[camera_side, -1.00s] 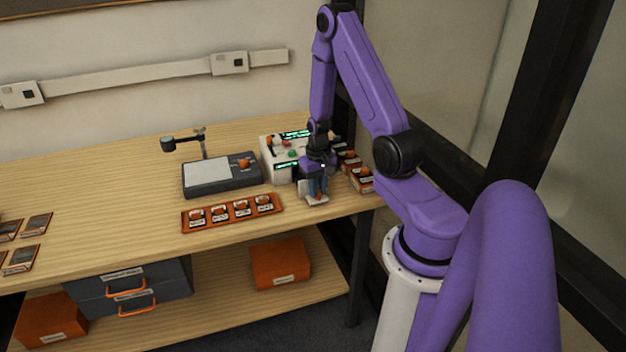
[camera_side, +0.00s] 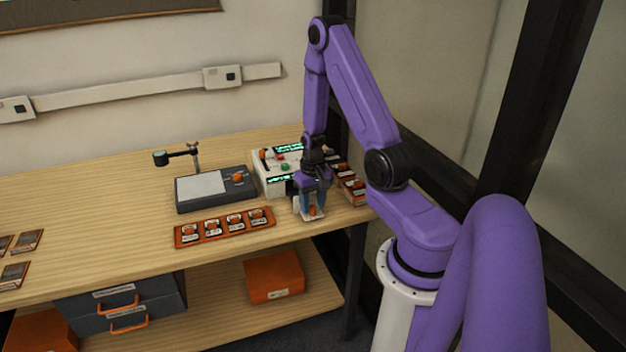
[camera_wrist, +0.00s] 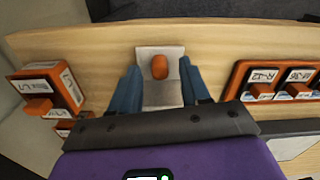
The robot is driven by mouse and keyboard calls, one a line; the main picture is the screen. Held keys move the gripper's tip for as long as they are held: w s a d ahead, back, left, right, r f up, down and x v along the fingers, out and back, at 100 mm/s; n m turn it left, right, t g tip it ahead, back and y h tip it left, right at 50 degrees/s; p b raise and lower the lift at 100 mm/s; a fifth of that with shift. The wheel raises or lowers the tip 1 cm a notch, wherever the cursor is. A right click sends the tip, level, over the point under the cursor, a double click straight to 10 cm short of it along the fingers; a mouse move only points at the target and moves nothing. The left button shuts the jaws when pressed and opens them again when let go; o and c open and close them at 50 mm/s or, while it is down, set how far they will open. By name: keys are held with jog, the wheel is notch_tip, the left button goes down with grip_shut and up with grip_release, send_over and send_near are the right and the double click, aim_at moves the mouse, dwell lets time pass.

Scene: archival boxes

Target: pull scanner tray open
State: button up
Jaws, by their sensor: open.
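The scanner (camera_side: 270,176) is a white box with green-lit displays at the back right of the bench in the side view. Its pale tray (camera_side: 309,217) sticks out at the front, toward the bench's front edge, and bears an orange knob (camera_side: 312,210). In the wrist view the tray (camera_wrist: 160,96) and its upright orange knob (camera_wrist: 159,67) lie between my blue fingers. My gripper (camera_wrist: 160,75) is open and points down over the tray, one finger on each side, with gaps to the knob. My gripper (camera_side: 313,202) hides part of the tray and scanner front in the side view.
An orange rack (camera_side: 225,228) with several labelled pieces lies left of the tray. A dark flatbed device (camera_side: 215,190) stands behind it. Orange labelled boxes (camera_side: 352,190) stand close on the tray's other side. The bench's front edge runs just past the tray.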

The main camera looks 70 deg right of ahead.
notch_tip(320, 180, up, 17)
dwell(0.7)
jog(key=a+r+n, duration=0.2)
jog(key=a+n, duration=0.7)
jog(key=a, duration=0.9)
jog(key=s+a+r+n, duration=0.1)
jog(key=s+a+n, duration=0.4)
jog(key=s, duration=0.3)
jog(key=s+a+r+n, duration=0.1)
jog(key=s+a+n, duration=0.4)
jog(key=s, duration=0.3)
jog(key=shift+a+n, duration=0.15)
jog(key=shift+n, duration=0.25)
jog(key=shift+w, duration=0.1)
dwell(0.3)
